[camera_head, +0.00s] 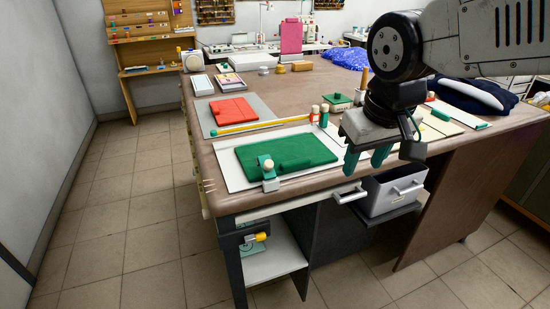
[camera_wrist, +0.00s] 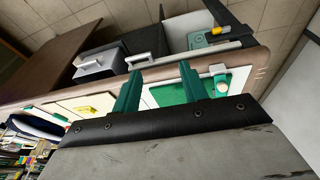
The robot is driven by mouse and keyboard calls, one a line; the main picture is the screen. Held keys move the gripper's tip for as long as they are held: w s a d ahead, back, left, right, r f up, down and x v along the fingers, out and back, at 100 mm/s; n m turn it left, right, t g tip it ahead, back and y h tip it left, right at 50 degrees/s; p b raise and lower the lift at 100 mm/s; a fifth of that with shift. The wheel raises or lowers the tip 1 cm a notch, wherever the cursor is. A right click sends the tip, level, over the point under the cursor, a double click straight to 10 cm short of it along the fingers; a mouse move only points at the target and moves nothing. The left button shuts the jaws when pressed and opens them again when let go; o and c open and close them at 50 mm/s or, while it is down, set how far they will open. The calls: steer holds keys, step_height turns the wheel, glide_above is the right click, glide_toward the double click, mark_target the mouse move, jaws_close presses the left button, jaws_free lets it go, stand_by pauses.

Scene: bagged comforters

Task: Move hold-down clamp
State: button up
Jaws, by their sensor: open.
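A small clamp-like piece (camera_head: 268,173) with a grey base and a cream and green top stands at the front edge of a green folded pad (camera_head: 285,151). I take it for the hold-down clamp, though other similar pieces are in view. It also shows in the wrist view (camera_wrist: 221,82), right of my fingers. My gripper (camera_head: 366,163) is open and empty, its green fingers pointing down near the table's front edge, right of the pad. In the wrist view my gripper (camera_wrist: 158,70) shows both fingers apart with nothing between them.
Two pegs with cream and red or green tops (camera_head: 319,115) stand behind the pad by a yellow rod (camera_head: 250,124). A teal piece with a yellow knob (camera_head: 255,241) is under the table. A grey drawer (camera_head: 385,196) sits below the front edge. Floor at left is clear.

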mark_target(269, 163)
steer(key=w+a+f+n+t+y, duration=0.1)
steer(key=w+a, duration=0.4)
steer(key=a, duration=0.2)
steer(key=w+a+f+n, duration=0.1)
steer(key=w+a+n, duration=0.1)
steer(key=w+a, duration=0.45)
steer(key=f, duration=0.2)
steer(key=w+a+f, duration=0.1)
steer(key=f, duration=0.1)
steer(key=a+f, duration=0.1)
steer(key=f, duration=0.1)
steer(key=shift+w+a, duration=0.15)
steer(key=shift+w, duration=0.1)
steer(key=shift+w+f, duration=0.2)
steer(key=shift+f, duration=0.3)
steer(key=shift+c, duration=0.3)
jaws_close()
